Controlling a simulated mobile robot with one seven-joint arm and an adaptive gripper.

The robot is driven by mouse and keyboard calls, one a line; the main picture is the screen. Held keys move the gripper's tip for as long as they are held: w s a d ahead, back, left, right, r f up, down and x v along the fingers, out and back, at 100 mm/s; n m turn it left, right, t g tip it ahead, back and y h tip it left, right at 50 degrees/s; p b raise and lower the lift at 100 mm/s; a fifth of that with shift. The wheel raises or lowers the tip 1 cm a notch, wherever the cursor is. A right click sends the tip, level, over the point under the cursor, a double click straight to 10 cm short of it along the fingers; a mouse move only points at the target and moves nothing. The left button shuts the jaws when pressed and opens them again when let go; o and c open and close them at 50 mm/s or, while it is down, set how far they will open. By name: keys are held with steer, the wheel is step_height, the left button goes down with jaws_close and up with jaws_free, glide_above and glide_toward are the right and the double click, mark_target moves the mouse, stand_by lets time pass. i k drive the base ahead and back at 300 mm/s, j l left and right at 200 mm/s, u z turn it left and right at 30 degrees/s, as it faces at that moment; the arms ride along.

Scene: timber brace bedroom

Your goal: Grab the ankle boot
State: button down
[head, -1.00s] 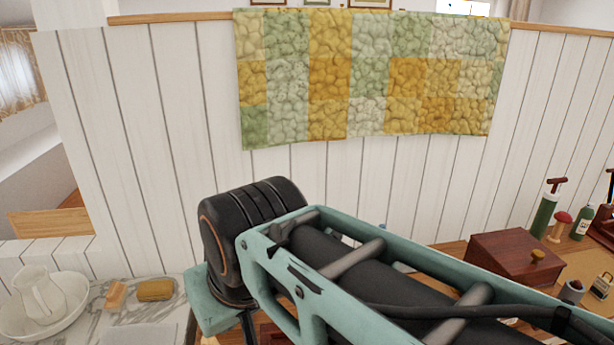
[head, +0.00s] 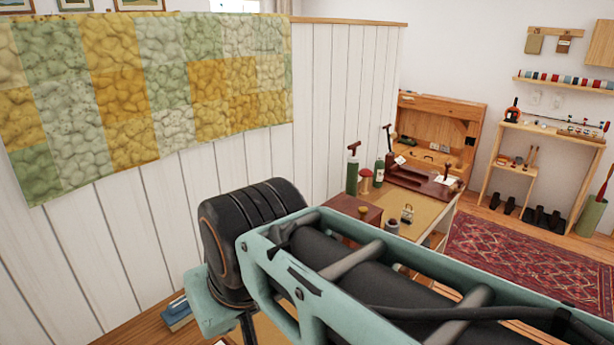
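My teal and black arm fills the lower middle of the head view, far nearer than these shapes.
A white panelled partition (head: 345,90) with a patchwork quilt (head: 205,85) stands at left. A work table (head: 385,208) holds a bottle, a pump and boxes. A red patterned rug (head: 525,255) covers open floor at right. A blue book-like object (head: 177,313) lies low left.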

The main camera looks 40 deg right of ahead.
mark_target(553, 220)
steer(key=z, duration=2.8)
steer(key=i+l+z, duration=0.15)
steer(key=i, duration=0.3)
steer(key=i+l, duration=0.15)
steer(key=i, duration=0.4)
steer(key=i+l+u, duration=0.15)
steer(key=i, duration=0.4)
steer(key=i+l+u, duration=0.15)
steer(key=i, duration=3.35)
steer(key=j, duration=0.1)
